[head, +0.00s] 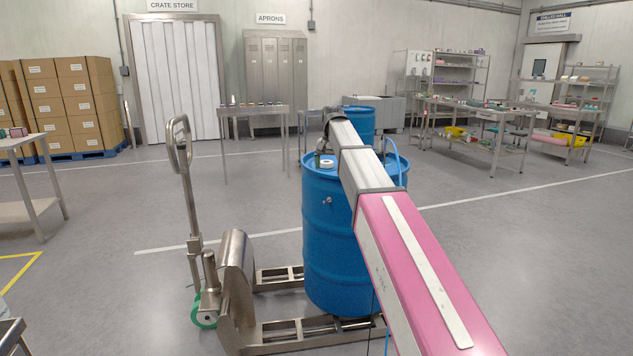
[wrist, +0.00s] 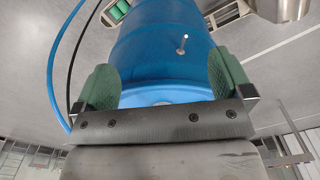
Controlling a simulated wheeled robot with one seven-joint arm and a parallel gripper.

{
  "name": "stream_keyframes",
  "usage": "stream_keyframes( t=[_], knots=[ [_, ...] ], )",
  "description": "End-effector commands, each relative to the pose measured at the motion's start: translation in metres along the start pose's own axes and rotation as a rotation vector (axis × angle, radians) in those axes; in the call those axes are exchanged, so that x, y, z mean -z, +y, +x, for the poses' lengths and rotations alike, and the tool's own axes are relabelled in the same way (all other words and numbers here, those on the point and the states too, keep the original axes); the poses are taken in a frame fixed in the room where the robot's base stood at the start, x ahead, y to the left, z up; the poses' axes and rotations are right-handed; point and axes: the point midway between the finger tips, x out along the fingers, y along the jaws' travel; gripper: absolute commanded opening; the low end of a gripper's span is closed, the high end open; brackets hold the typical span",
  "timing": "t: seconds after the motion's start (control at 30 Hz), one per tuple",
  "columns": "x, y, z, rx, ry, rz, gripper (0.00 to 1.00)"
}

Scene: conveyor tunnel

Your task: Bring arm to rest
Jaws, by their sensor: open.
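My arm stretches out, pink and grey, from the lower right of the head view toward a blue drum. In the wrist view my gripper (wrist: 162,85) is open, its two green pads wide apart with nothing between them. The blue drum (head: 332,235) stands upright on a steel pallet truck and also shows in the wrist view (wrist: 155,55), beyond the pads. A small metal pin (wrist: 182,44) sticks out of the drum's side. In the head view the gripper end is over the drum's top and mostly hidden by the arm. I cannot tell whether it touches the drum.
The steel pallet truck (head: 236,285) with its upright handle (head: 188,190) stands left of the drum. A second blue drum (head: 358,124) is behind. Steel tables (head: 480,112) stand at the back right, and stacked boxes (head: 70,100) at the left. Open floor (head: 530,235) lies to the right.

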Motion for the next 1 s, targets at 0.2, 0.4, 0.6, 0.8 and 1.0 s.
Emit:
stream_keyframes(
  t=[0.2,0.4,0.6,0.8,1.0],
  knots=[
    [-0.011,0.014,0.037,-0.001,-0.002,-0.014,0.98],
    [-0.025,0.031,0.084,0.000,-0.001,-0.033,0.98],
    [-0.056,0.062,0.157,-0.001,-0.004,-0.064,0.98],
    [-0.100,0.099,0.235,0.000,-0.003,-0.103,0.98],
    [-0.150,0.134,0.301,0.001,-0.001,-0.142,0.98]
  ],
)
